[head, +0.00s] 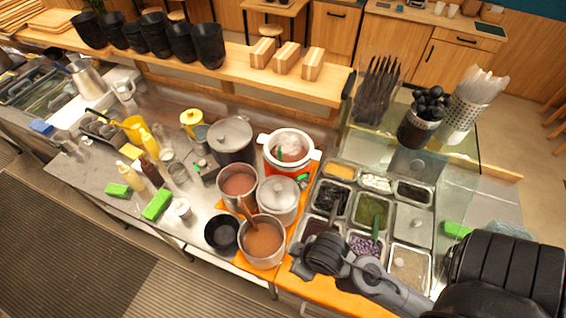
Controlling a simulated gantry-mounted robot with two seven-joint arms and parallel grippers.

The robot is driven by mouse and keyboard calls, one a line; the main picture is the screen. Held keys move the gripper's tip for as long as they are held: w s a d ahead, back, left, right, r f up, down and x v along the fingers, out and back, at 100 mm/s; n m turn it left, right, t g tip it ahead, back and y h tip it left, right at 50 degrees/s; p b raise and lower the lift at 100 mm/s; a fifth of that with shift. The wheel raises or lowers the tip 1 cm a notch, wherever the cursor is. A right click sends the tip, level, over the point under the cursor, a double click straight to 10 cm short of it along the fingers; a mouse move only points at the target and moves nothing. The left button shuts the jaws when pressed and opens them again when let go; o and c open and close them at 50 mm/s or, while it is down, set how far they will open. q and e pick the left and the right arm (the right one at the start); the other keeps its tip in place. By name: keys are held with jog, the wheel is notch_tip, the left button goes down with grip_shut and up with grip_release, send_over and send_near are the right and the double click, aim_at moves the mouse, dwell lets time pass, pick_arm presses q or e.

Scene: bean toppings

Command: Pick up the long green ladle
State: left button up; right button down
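A green utensil handle (376,226) stands up from the metal topping trays, by the tray of purple beans (364,245). Another green handle (280,154) shows inside the white-rimmed orange pot (290,147). I cannot tell for sure which one is the long green ladle. My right gripper (326,252) comes in from the lower right and hangs over the front left trays, left of the green handle by the purple beans. Its fingers are dark and small in view, so their opening is unclear. My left gripper is not in view.
Metal pots of brown liquid (263,240) and a black bowl (222,233) stand left of the trays. A dark utensil holder (417,129) and a perforated metal holder (462,118) stand behind. Bottles and green sponges (157,204) occupy the left counter.

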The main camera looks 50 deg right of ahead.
dwell(0.3)
jog(key=c, duration=0.8)
grip_release()
jog(key=shift+w, duration=0.15)
